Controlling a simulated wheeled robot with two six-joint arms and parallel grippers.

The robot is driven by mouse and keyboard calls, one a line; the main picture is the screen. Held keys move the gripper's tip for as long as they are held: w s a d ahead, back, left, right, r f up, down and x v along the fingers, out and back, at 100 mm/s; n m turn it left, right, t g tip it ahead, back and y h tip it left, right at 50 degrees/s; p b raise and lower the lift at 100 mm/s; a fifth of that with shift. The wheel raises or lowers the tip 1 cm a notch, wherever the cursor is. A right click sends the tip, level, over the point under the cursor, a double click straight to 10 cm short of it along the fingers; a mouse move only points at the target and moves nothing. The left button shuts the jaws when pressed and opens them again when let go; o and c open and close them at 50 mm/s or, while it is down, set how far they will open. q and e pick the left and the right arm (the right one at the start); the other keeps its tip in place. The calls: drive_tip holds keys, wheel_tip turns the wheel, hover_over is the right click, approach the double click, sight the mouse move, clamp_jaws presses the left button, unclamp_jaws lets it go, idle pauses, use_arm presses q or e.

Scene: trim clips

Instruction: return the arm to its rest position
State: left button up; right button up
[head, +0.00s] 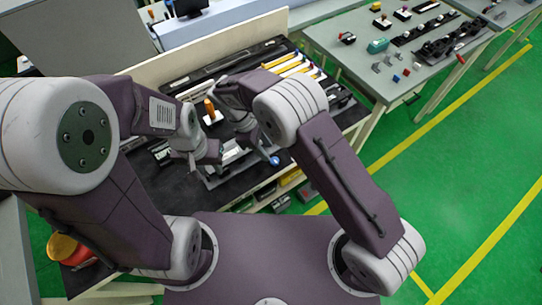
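My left arm comes in from the left and folds over the dark workbench (150,192). Its gripper (204,160) is low over the middle of the bench, and its fingertips are too small and overlapped to read. My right arm rises from my base at lower right and bends back toward the bench. Its gripper (243,128) is just right of the left one, near a pale metal fixture (228,160). Its fingers are largely hidden by its own wrist. I see nothing clearly held. The arms cover much of the bench top.
An orange-handled tool (209,107) stands close to both grippers. A blue knob (274,161) is right of the fixture. Yellow-handled tools (288,66) lie at the back. A grey table (345,65) with small parts stands right. Green floor (460,170) is open at right.

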drive_tip(key=shift+v, duration=1.4)
